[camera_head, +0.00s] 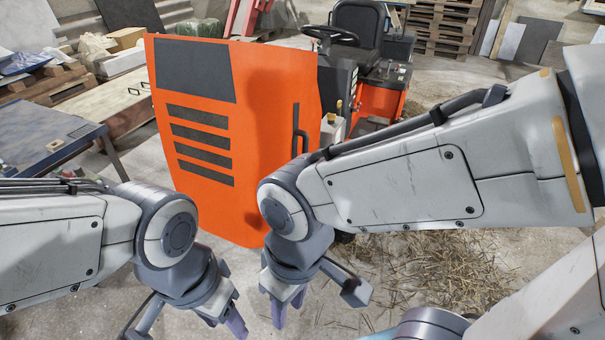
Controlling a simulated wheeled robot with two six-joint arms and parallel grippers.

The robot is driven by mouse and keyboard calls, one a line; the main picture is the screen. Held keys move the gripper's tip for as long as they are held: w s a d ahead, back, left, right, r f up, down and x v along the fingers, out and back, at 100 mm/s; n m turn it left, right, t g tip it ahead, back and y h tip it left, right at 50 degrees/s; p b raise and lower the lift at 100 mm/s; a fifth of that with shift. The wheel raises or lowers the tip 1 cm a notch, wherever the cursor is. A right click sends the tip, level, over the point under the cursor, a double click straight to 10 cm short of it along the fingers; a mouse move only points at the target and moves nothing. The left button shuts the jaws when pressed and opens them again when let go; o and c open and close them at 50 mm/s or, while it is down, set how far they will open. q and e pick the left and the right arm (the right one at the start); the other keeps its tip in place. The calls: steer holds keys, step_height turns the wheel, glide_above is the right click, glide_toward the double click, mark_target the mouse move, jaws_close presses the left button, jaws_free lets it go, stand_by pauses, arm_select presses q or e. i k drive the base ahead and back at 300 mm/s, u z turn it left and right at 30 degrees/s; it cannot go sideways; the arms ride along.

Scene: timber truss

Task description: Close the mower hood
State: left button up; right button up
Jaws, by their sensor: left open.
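The orange mower hood (240,120) stands tipped up, nearly upright, in front of the mower. Its face has a dark panel and several dark slots, and a dark handle (297,131) is on its right edge. The mower (378,98), with black seat and steering wheel, is behind it to the right. My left gripper (223,322) is open and empty at the bottom, below the hood's lower left. My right gripper (288,303) is below the hood's lower right edge. Its fingers look apart and empty. My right arm hides part of the mower.
A blue-topped table (45,135) stands at the left, with a wooden bench and clutter behind it. Stacked pallets (440,28) are at the back right. Straw (430,270) lies on the concrete floor under my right arm.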

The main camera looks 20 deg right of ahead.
mark_target(229, 115)
steer(key=u, duration=0.1)
steer(key=i, duration=1.1)
steer(key=z, duration=0.8)
